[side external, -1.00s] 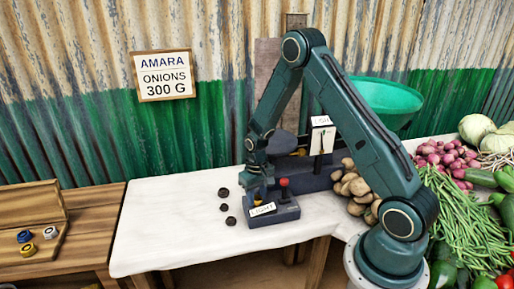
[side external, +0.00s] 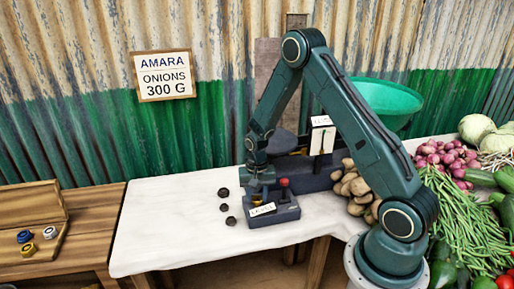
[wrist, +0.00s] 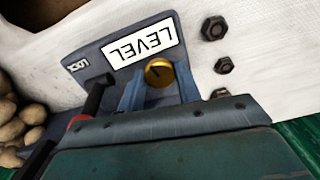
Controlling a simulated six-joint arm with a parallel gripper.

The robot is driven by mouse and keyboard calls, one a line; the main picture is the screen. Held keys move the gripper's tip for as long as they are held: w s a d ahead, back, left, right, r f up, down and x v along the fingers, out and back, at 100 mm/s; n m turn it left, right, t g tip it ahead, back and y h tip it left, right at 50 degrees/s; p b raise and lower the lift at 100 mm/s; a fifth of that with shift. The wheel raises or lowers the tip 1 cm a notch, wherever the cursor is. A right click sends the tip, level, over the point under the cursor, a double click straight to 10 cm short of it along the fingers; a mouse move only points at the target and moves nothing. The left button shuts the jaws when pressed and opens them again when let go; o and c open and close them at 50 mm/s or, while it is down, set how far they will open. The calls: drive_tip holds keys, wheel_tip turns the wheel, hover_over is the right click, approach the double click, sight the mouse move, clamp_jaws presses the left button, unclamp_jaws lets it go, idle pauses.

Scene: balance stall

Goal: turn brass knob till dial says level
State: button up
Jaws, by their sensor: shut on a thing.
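The brass knob (wrist: 158,73) sits on the blue-grey control box (side external: 286,215), with a dark mark on its face. My gripper (wrist: 159,88) is shut on the knob, one blue finger on each side of it. In the side view my gripper (side external: 261,190) is over the box and partly hides the knob. The white label plate (wrist: 144,43) in front of the knob reads LEVEL, upside down in the wrist view. A white dial (side external: 322,140) with a dark needle stands on the scale behind; the small plate above it is too small to read.
A red-topped lever (side external: 284,183) stands beside the knob, by a LOCK label (wrist: 76,66). Several dark nuts (side external: 224,207) lie left of the box. Potatoes (side external: 355,185) lie to its right. The white tabletop (side external: 165,215) is clear at left.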

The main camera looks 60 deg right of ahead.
sight(257, 198)
drive_tip(key=o, duration=1)
drive_tip(key=shift+r, duration=0.1)
wheel_tip(257, 198, up, 14)
idle(0.5)
